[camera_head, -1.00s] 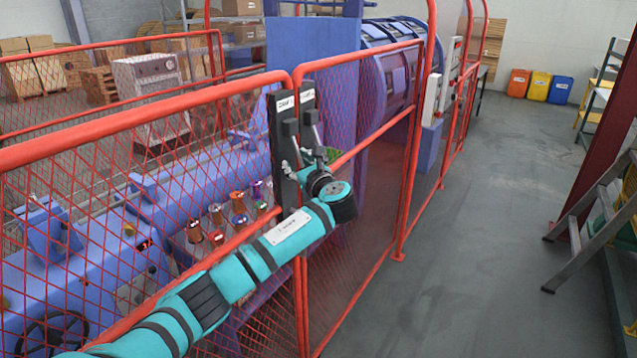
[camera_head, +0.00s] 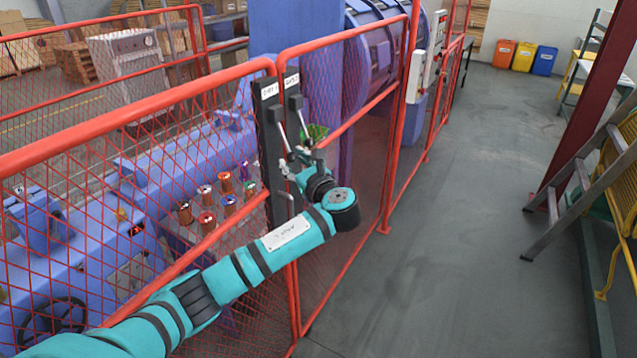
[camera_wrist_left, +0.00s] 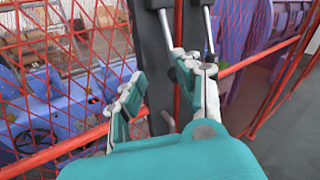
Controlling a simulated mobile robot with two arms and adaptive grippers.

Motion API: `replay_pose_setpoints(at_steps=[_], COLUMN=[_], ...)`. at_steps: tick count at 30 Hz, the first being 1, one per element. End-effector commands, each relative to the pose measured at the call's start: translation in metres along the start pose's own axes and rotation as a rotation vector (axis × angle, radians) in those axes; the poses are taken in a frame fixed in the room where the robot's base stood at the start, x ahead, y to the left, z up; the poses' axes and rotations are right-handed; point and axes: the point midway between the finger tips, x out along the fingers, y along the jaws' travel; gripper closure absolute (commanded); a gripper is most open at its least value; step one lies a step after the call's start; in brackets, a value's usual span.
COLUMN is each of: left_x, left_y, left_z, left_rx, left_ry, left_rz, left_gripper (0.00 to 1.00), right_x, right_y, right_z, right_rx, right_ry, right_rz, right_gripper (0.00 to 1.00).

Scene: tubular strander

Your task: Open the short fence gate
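The short fence gate (camera_head: 345,36) is a red-framed mesh panel, in line with the long red fence (camera_head: 140,112). Two upright black latch plates (camera_head: 267,160) with silver levers (camera_head: 302,124) stand where gate and fence meet; they also show in the left wrist view (camera_wrist_left: 155,70). My left gripper (camera_head: 292,165) is in front of the latch plates. In the left wrist view its two fingers (camera_wrist_left: 165,95) are spread apart, with the black plate and a silver lever beyond and between them. I cannot tell whether a finger touches the lever. My right gripper is not in view.
A blue machine (camera_head: 160,165) with several coloured spools lies behind the fence. Clear grey floor (camera_head: 450,180) extends right of the gate. A metal stepladder (camera_head: 570,190) stands at the right, and coloured bins (camera_head: 523,57) stand at the back wall.

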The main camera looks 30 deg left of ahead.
Motion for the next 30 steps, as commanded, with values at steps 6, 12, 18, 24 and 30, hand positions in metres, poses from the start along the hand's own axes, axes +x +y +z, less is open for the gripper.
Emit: replay_pose_setpoints(at_steps=[6, 12, 18, 24, 30], left_x=[-0.016, -0.030, -0.044, -0.058, -0.072], left_y=[-0.001, 0.000, -0.001, 0.000, 0.000], left_z=[0.001, 0.000, -0.001, -0.001, -0.002], left_rx=[0.000, 0.000, -0.001, 0.001, 0.000], left_ry=[0.001, 0.002, 0.002, 0.001, 0.002], left_rz=[-0.002, -0.002, -0.002, -0.001, -0.002], left_gripper=[0.67, 0.67, 0.67, 0.67, 0.67], right_x=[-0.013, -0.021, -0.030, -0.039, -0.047], right_y=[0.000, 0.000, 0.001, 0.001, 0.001], right_z=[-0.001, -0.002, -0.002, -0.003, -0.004], right_rx=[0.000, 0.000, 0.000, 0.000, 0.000], right_ry=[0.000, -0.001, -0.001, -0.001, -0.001], right_rz=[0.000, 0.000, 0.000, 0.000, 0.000], right_gripper=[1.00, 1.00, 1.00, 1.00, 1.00])
